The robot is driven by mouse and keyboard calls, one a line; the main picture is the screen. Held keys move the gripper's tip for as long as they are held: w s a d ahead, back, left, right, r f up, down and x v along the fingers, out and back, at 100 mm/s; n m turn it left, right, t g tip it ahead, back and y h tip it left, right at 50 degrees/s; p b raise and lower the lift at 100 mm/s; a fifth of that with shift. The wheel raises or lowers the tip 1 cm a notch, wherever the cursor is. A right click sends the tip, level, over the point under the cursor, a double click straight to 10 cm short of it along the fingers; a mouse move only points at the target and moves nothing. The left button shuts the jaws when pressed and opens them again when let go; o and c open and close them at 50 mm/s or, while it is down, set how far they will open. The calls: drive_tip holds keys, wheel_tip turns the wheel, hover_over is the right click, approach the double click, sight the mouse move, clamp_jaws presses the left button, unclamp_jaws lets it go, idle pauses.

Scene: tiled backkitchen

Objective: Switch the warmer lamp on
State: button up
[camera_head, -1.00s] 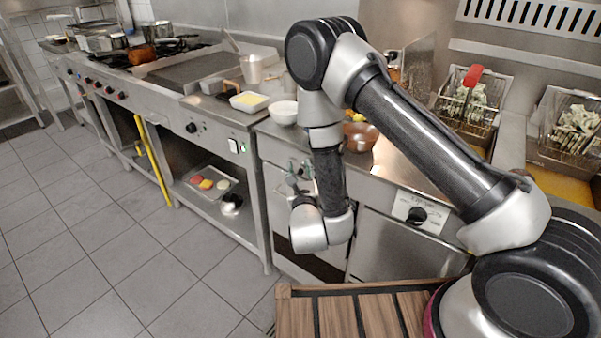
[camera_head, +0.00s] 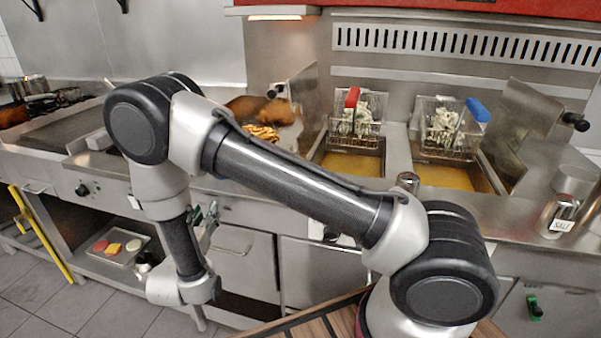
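A long, pale fixture that may be the warmer lamp (camera_head: 272,11) hangs at the top of the view, above a heap of fries (camera_head: 262,132). A pale orange strip shows on its underside, but I cannot tell whether it is lit. A green switch (camera_head: 535,308) sits on the cabinet front at the lower right; I cannot tell what it controls. My gripper (camera_head: 208,217) shows only in part behind my wrist, in front of the counter front. Its fingers are too hidden and small to tell open from shut.
Two fryer baskets with a red handle (camera_head: 352,97) and a blue handle (camera_head: 478,110) stand over oil vats. A salt shaker (camera_head: 558,215) stands on the right counter. A yellow bar (camera_head: 42,235) leans at the left. Tiled floor (camera_head: 110,312) is clear at the lower left.

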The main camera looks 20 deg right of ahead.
drive_tip(key=s+a+m+g+h, duration=0.3)
drive_tip(key=s+a+m+h, duration=0.1)
drive_tip(key=s+a+h, duration=0.15)
drive_tip(key=s+d+r+m+g, duration=0.2)
drive_tip(key=s+d+m+g, duration=0.3)
drive_tip(key=d+m+g, duration=0.55)
drive_tip(key=s+d+r+m+g+y, duration=0.2)
drive_tip(key=d+r+m+y, duration=0.2)
drive_tip(key=d+r, duration=0.4)
drive_tip(key=s+d+r+m+g+y, duration=0.2)
drive_tip(key=s+d+r+m+y, duration=0.1)
drive_tip(key=d+r, duration=0.5)
drive_tip(key=shift+s+d+r+m+y, duration=0.15)
drive_tip(key=shift+s+d+m+y, duration=0.2)
drive_tip(key=shift+d+m, duration=0.5)
drive_tip(key=shift+d+r, duration=0.1)
drive_tip(key=shift+d, duration=0.05)
